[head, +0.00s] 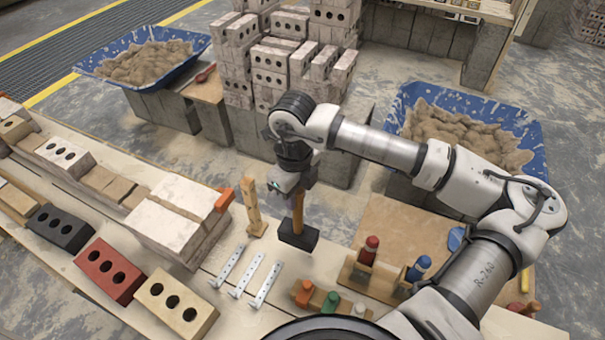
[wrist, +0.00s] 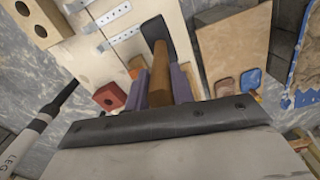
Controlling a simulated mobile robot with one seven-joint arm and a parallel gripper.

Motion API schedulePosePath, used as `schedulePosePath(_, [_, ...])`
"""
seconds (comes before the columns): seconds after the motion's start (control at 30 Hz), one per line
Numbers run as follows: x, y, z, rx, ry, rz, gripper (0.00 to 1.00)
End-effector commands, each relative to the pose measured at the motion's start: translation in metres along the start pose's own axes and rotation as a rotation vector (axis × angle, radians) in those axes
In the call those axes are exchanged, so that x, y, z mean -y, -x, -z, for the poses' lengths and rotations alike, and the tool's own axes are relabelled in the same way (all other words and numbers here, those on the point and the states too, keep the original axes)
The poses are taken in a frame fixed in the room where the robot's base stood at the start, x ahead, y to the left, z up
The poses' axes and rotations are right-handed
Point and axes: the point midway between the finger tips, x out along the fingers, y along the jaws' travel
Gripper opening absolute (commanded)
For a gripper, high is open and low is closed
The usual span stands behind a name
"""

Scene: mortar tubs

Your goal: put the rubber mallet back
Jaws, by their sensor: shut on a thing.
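The rubber mallet has a black head (head: 299,236) and a wooden handle, and hangs head down near the bench's rear edge. It also shows in the wrist view, with its wooden handle (wrist: 159,82) between two purple fingers. My gripper (head: 297,192) is shut on the handle. Whether the head touches the bench top or is just above it, I cannot tell. A wooden holder (head: 352,275) with a red-handled tool (head: 369,251) and a blue-handled tool (head: 417,269) stands to the right of the mallet.
Metal strips (head: 248,273) lie left of the mallet. A wooden post (head: 252,207) stands beside a pale block stack (head: 180,215). Bricks (head: 108,270) line the front left. A low rack with orange, green and white tops (head: 330,301) is in front. Blue mortar tubs (head: 520,125) stand behind.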

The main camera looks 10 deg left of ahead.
Motion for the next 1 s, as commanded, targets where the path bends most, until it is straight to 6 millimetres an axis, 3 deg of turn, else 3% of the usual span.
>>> schedulePosePath(0.47, [-0.001, -0.020, 0.000, 0.002, 0.001, 0.000, 0.00])
schedulePosePath(1.0, [0.000, -0.066, -0.001, 0.002, 0.001, 0.002, 0.00])
